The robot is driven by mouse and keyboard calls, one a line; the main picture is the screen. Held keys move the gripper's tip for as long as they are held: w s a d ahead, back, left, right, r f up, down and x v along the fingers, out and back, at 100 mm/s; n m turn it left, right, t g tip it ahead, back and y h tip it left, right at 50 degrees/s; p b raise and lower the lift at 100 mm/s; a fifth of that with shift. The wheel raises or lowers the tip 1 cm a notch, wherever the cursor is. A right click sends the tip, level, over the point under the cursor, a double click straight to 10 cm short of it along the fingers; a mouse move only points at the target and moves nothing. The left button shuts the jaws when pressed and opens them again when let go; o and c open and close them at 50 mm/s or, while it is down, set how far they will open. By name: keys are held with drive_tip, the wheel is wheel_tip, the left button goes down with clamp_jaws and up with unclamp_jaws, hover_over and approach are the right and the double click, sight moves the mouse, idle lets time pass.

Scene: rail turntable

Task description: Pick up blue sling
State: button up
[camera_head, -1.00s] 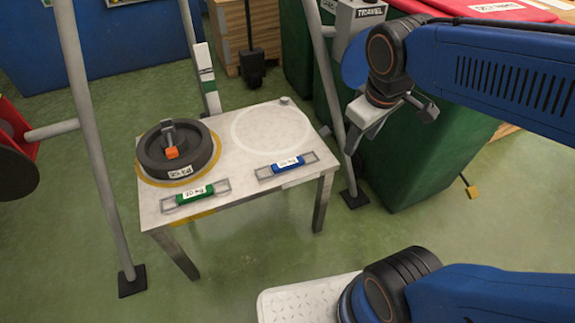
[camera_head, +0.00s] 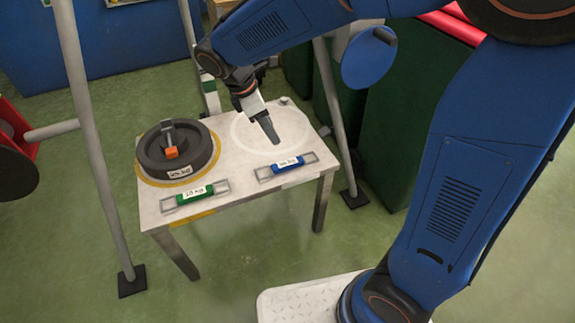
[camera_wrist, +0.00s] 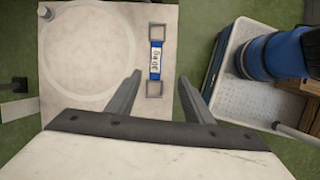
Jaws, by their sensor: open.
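The blue sling (camera_head: 288,164) lies flat at the front right of the small white table (camera_head: 230,178). It has a blue middle with a white label and a grey end loop on each side. My gripper (camera_head: 272,138) is above the table, just behind the sling and over the white circle. In the wrist view the sling (camera_wrist: 156,72) lies ahead of the two spread fingers, its near loop close to the line between the tips. My gripper (camera_wrist: 160,88) is open and empty. I cannot tell its exact height above the table.
A green sling (camera_head: 194,194) lies left of the blue one. A dark round weight (camera_head: 165,155) with an orange-tipped part stands in the yellow ring behind it. A grey pole (camera_head: 88,140) stands left of the table, and a green bin (camera_head: 410,115) stands to the right.

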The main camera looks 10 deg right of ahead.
drive_tip(key=a+f+n, duration=0.1)
drive_tip(key=a, duration=0.1)
approach(287, 163)
wheel_tip(287, 163, down, 2)
drive_tip(key=shift+d+f, duration=0.1)
drive_tip(key=shift+d+x, duration=0.1)
drive_tip(key=shift+x, duration=1.45)
drive_tip(key=shift+d+x, duration=0.15)
drive_tip(key=shift+x, duration=1.45)
drive_tip(key=shift+w, duration=0.1)
clamp_jaws()
